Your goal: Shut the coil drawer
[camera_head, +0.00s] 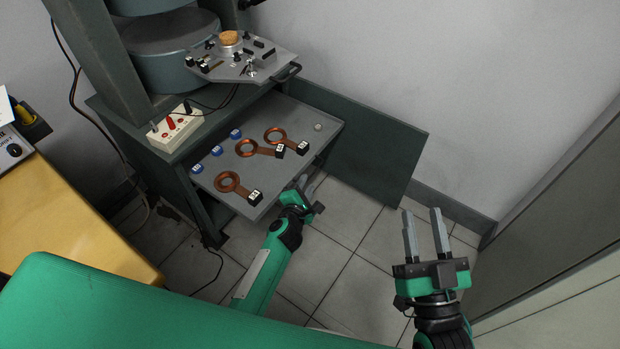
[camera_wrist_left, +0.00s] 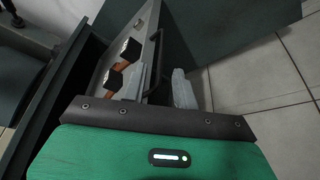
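The coil drawer (camera_head: 296,112) is pulled out of the dark green cabinet and holds several copper coils (camera_head: 227,182) with black-and-white blocks, plus blue round pieces. Its inside and front edge also show in the left wrist view (camera_wrist_left: 127,25). My left gripper (camera_head: 306,184) is low at the drawer's front edge. In the left wrist view its two pale fingers (camera_wrist_left: 156,88) are apart, with the dark drawer handle (camera_wrist_left: 155,67) showing between them. Whether they touch it I cannot tell. My right gripper (camera_head: 423,226) is open and empty, right of the drawer above the floor.
A dark green panel (camera_head: 375,150) stands beside the drawer on its right. A grey plate with instruments (camera_head: 250,62) juts out above the drawer. A white socket box (camera_head: 175,130) sits on the cabinet. A wooden table (camera_head: 60,215) is at left. The tiled floor in front is clear.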

